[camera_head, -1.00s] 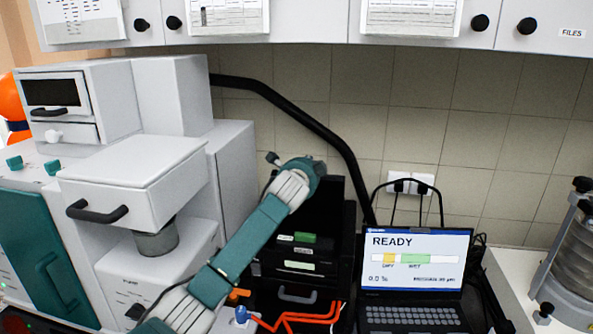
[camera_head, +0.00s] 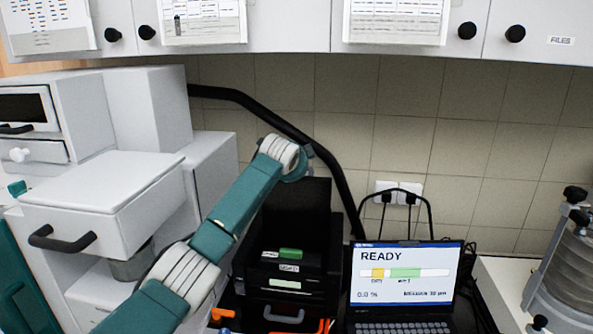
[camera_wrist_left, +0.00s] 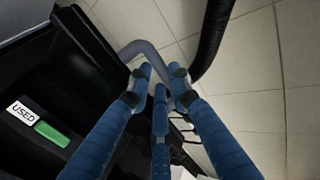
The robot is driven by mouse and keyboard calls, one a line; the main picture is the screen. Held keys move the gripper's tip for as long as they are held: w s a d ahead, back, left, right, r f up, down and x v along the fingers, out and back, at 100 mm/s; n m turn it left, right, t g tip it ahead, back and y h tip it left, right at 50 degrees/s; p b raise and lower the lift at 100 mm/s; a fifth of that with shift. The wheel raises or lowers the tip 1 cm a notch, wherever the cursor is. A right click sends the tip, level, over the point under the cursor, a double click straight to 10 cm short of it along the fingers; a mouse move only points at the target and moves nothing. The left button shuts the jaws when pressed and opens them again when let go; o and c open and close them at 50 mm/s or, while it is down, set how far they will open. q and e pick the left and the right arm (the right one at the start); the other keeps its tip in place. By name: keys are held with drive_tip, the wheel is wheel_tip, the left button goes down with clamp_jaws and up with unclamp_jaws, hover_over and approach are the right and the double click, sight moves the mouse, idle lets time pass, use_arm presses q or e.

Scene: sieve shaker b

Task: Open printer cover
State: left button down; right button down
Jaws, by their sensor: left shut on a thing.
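A black box-shaped unit (camera_head: 300,205), which I take to be the printer, stands between the grey machine and the laptop. A dark upright panel rises at its back; I cannot tell whether this is its cover. The unit fills the left of the left wrist view, with a green tab (camera_wrist_left: 52,133) and a USED label (camera_wrist_left: 20,112). A grey curved handle (camera_wrist_left: 138,48) sticks out from its black edge. My left gripper (camera_wrist_left: 160,78) has its blue fingers closed around the handle's end. In the head view its fingers are hidden behind my wrist and the panel. My right gripper is not in view.
A grey machine with a drawer (camera_head: 105,205) stands close on the left. The laptop (camera_head: 408,275) reads READY, right of the black unit. A thick black hose (camera_head: 250,105) runs behind. A cylindrical sieve stack (camera_head: 572,260) stands at the far right. Cabinets hang above.

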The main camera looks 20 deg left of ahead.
use_arm(q)
wheel_tip(320, 180, up, 2)
drive_tip(key=shift+w+a+r, duration=0.15)
drive_tip(key=shift+r, duration=0.05)
drive_tip(key=c, duration=1.8)
unclamp_jaws()
drive_tip(key=shift+c, duration=0.2)
drive_tip(key=s+f+v, duration=0.1)
drive_tip(key=f+v, duration=0.1)
drive_tip(key=v, duration=0.9)
drive_tip(key=shift+s+d, duration=0.2)
drive_tip(key=shift+d, duration=0.1)
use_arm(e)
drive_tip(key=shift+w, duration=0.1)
use_arm(q)
drive_tip(key=shift+w, duration=0.1)
